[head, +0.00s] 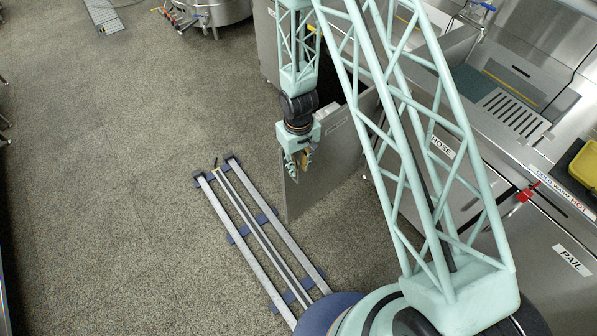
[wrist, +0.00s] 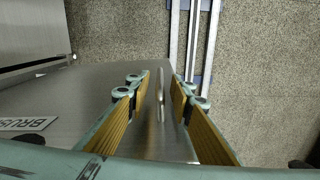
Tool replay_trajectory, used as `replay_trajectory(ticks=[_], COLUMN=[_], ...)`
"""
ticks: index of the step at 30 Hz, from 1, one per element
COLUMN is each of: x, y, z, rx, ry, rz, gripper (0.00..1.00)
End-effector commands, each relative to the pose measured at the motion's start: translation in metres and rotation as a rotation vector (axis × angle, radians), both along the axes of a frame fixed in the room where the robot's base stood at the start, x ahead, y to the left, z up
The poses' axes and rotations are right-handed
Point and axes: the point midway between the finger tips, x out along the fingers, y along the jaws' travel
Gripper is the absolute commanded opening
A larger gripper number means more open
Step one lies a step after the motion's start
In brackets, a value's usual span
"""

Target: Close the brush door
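The brush door (head: 338,158) is a grey metal panel standing swung open from the cabinet, out over the floor. In the wrist view the door (wrist: 85,90) fills the lower left, with a partly cut-off "BRUSH" label. Its slim metal handle (wrist: 160,100) stands up from the panel. My gripper (head: 298,166) is at the door's outer part, pointing down. In the wrist view my gripper (wrist: 162,84) is open, with one yellow-padded finger on each side of the handle and a visible gap on both sides. The head view does not show the handle clearly.
A floor rail (head: 255,225) runs beside the door toward my base. Doors labelled HOSE (head: 442,148) and PAIL (head: 572,260) sit right of it, below a steel counter with a yellow item (head: 585,165). The floor left of the rail is clear.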

Motion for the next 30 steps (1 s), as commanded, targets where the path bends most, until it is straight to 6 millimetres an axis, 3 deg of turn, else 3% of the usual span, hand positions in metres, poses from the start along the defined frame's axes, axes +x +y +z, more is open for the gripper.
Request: replay_trajectory(ticks=[9, 26, 30], x=[0.000, 0.000, 0.000], y=[0.000, 0.000, 0.000], z=[-0.017, -0.020, -0.020], rx=[0.000, 0.000, 0.000], ry=[0.000, 0.000, 0.000], rz=[0.001, 0.001, 0.001], gripper=[0.21, 0.21, 0.08])
